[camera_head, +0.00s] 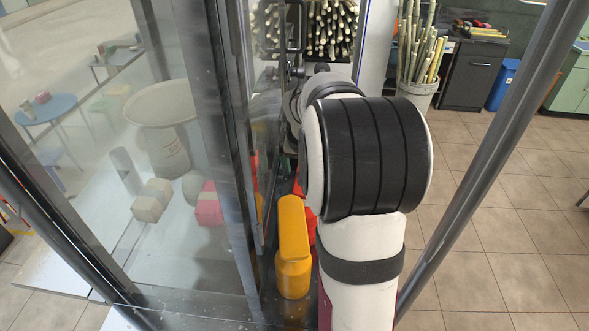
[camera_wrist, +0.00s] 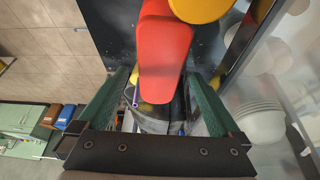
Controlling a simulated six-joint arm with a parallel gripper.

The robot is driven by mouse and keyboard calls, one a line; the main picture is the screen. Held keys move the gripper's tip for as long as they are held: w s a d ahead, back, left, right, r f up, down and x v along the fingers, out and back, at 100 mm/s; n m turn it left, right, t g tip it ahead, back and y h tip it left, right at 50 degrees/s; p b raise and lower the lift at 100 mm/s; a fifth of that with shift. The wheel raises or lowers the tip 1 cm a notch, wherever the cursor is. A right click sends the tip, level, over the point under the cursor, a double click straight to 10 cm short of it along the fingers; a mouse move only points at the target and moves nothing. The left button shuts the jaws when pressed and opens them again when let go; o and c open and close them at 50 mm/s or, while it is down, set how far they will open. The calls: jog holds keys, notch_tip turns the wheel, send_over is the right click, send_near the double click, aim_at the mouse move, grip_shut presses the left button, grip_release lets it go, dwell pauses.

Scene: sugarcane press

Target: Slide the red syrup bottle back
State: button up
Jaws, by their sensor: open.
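The red syrup bottle (camera_wrist: 163,48) shows large in the wrist view, at the upper middle. My gripper (camera_wrist: 158,76) is open, with one green finger on each side of the bottle's lower end in the picture. A gap shows on both sides, and I cannot tell how deep the bottle is between the fingers. In the head view only slivers of the red bottle (camera_head: 311,231) show beside my arm. My arm hides the rest of it and my gripper there.
A yellow bottle (camera_head: 292,248) stands close beside the red one; it also shows at the wrist view's top edge (camera_wrist: 203,7). A glass panel (camera_head: 130,160) with a dark frame rises just left of the bottles. A bin of canes (camera_head: 418,90) stands behind.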

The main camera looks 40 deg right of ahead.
jog(key=x, duration=0.6)
jog(key=shift+w+f, duration=0.1)
jog(key=shift+c, duration=0.3)
grip_shut()
